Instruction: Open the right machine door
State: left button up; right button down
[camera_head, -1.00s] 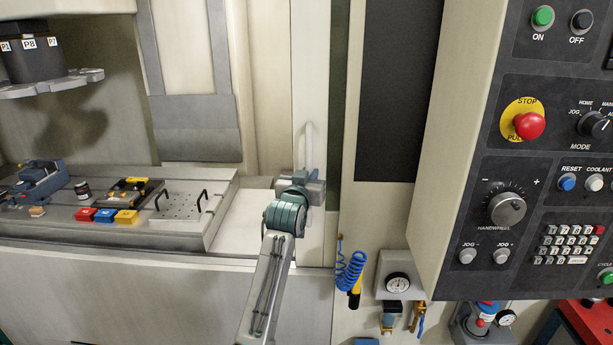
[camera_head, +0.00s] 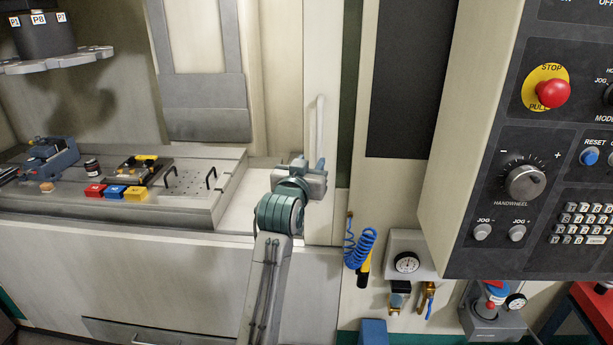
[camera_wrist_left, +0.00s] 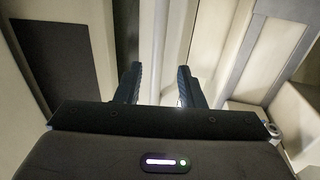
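The right machine door (camera_head: 322,215) is a narrow pale upright panel at the right side of the machine opening. Its pale vertical handle (camera_head: 320,120) stands on its front. The opening left of it shows the machine's inside. My left gripper (camera_head: 312,170) is at the handle's lower end, whose foot it hides. In the left wrist view the two dark fingers (camera_wrist_left: 158,88) are well apart, with pale upright surfaces between and beyond them. I cannot tell whether either finger touches the handle. My right gripper is not in view.
A control panel (camera_head: 500,245) with a red stop button juts out at the right. Inside the machine, a bed (camera_head: 225,165) holds coloured blocks and a blue vise (camera_head: 50,160).

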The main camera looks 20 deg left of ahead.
pick_arm(q)
jog(key=shift+s, duration=1.35)
notch_tip(320, 180, down, 37)
jog(key=g, duration=0.6)
jog(key=s+a+f+g, duration=0.1)
jog(key=s+f, duration=0.2)
jog(key=f, duration=0.3)
jog(key=s+f+m+g, duration=0.1)
jog(key=s+f, duration=0.1)
jog(key=f, duration=0.4)
jog(key=s+a+f+g, duration=0.1)
jog(key=s+f, duration=0.2)
jog(key=f, duration=0.2)
jog(key=s+a+f+g, duration=0.3)
jog(key=s+f+g, duration=0.1)
jog(key=s+f, duration=1.9)
jog(key=s+a+f+g, duration=0.1)
jog(key=s+f, duration=0.1)
jog(key=s, duration=0.7)
jog(key=s+a+f+g, duration=0.1)
jog(key=s+a+f, duration=0.1)
jog(key=s, duration=0.8)
jog(key=s+a+f+g, duration=0.1)
jog(key=s+f, duration=0.3)
jog(key=s, duration=0.6)
jog(key=shift+s+a+f+g+b, duration=0.15)
jog(key=shift+s+a+g+b, duration=0.1)
jog(key=shift+a+g+b, duration=0.15)
